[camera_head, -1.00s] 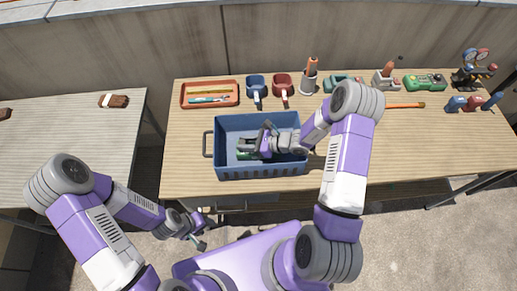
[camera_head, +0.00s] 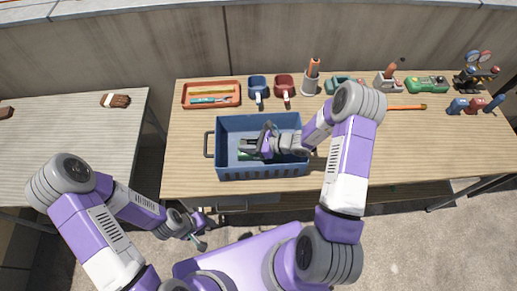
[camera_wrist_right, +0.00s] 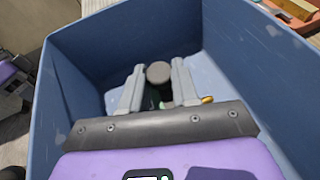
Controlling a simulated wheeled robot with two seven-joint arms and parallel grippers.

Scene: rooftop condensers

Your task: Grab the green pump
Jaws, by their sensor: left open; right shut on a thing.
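The green pump (camera_head: 246,156) is inside the blue crate (camera_head: 262,173), mostly hidden under my right gripper (camera_head: 254,146). In the right wrist view a round grey knob (camera_wrist_right: 159,72) sits between the two fingers of the right gripper (camera_wrist_right: 157,88). A little dark green and a small brass-coloured tip (camera_wrist_right: 207,100) show beside and below it. The right gripper is shut on the pump, down within the crate walls (camera_wrist_right: 75,80). My left gripper (camera_head: 203,231) is open and empty, low in front of the bench, away from the crate.
The crate stands on the wooden bench (camera_head: 400,150). Behind it are an orange tray (camera_head: 211,105), a blue cup (camera_head: 258,96), a red cup (camera_head: 284,96) and a pen holder (camera_head: 311,84). A green meter (camera_head: 426,84) and gauges stand at the right. The bench right of the crate is mostly clear.

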